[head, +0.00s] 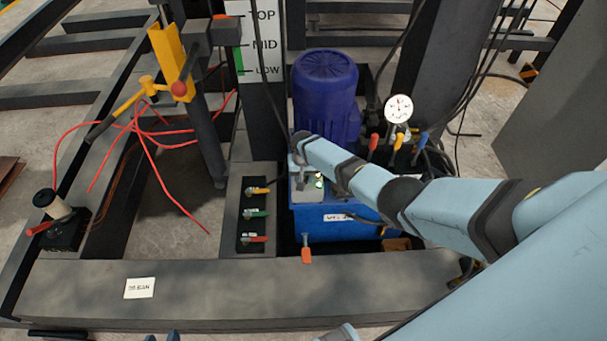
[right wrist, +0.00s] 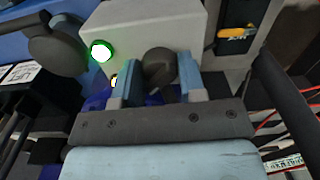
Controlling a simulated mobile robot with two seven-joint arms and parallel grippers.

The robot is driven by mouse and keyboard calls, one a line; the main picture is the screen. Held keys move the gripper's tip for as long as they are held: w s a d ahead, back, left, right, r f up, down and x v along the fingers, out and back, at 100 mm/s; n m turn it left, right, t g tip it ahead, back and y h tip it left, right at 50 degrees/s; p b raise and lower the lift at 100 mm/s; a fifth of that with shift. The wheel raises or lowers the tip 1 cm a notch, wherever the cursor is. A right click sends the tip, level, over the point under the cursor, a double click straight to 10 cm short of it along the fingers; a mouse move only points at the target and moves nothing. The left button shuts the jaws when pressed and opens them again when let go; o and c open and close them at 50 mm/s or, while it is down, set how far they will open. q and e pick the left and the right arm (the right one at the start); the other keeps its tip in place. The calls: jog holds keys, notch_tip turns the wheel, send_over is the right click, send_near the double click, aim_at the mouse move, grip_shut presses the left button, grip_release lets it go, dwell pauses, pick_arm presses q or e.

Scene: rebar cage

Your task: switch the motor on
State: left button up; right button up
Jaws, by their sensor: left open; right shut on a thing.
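The blue motor (head: 325,90) stands upright on a blue tank (head: 345,222) in the head view. A pale grey switch box (right wrist: 150,22) with a lit green lamp (right wrist: 101,50) is in front of it. A dark rotary knob (right wrist: 158,68) sits on the box face. My right gripper (right wrist: 158,78) is shut on this knob, one blue finger on each side. In the head view my right arm reaches across from the right to the box, and the knob is hidden. My left gripper (head: 162,338) is open and empty; only its blue fingertips show at the bottom edge.
Small valves with yellow, green and red handles (head: 257,238) sit left of the tank. A dial gauge (head: 398,108) and coloured levers are at its right. A dark frame beam (head: 220,290) runs across the front. Red cables (head: 150,150) lie at the left.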

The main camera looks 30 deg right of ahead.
pick_arm(q)
jog(key=shift+s+a, duration=0.1)
jog(key=shift+a, duration=0.1)
pick_arm(e)
jog(key=shift+m, duration=0.4)
jog(key=o, duration=0.9)
pick_arm(q)
jog(key=shift+d, duration=0.2)
jog(key=shift+r, duration=0.1)
pick_arm(e)
jog(key=shift+r, duration=0.3)
pick_arm(q)
jog(key=r+p, duration=0.1)
jog(key=p, duration=0.1)
jog(key=r+p, duration=0.1)
jog(key=p, duration=0.1)
jog(key=shift+s+a+r+m, duration=0.2)
jog(key=shift+a+r+m, duration=0.1)
pick_arm(e)
notch_tip(320, 180, up, 13)
jog(key=shift+r, duration=0.1)
